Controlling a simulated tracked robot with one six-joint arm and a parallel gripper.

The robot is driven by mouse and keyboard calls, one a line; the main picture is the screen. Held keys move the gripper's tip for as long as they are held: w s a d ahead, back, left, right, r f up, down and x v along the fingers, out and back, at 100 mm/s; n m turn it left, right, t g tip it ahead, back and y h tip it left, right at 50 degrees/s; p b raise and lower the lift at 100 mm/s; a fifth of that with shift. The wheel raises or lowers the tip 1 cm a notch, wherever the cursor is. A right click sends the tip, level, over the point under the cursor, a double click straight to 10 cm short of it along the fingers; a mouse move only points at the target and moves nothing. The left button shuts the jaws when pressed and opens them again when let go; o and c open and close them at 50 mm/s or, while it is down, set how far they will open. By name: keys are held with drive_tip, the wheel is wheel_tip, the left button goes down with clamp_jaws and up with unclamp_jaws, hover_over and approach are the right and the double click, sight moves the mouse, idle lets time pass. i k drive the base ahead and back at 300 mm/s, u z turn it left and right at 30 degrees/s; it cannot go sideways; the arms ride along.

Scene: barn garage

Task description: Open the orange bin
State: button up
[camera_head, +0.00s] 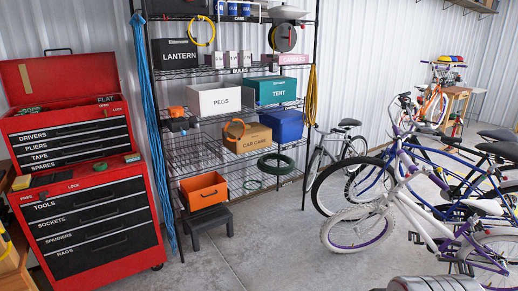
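The orange bin (204,192) is low at the left end of the black wire shelf rack, in the camera_head view. Its front face shows a dark handle or slot near the middle. It sits just above and behind a black step stool (207,221); I cannot tell whether it touches the stool. My gripper is not in view. A ridged grey part (432,284) shows at the bottom edge, right of centre, and looks like part of my own body, far from the bin.
A red tool chest (92,218) stands left of the rack (316,60). Blue ropes (150,120) hang between them. A tan car care box (247,138) sits above and right of the bin. Bicycles (400,190) fill the right side. The concrete floor (265,250) in front is clear.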

sight(202, 192)
drive_tip(key=u, duration=0.1)
drive_tip(key=i, duration=1.7)
drive_tip(key=u, duration=0.55)
drive_tip(key=i, duration=0.75)
drive_tip(key=u, duration=0.7)
drive_tip(key=i, duration=1.05)
drive_tip(key=u, duration=0.4)
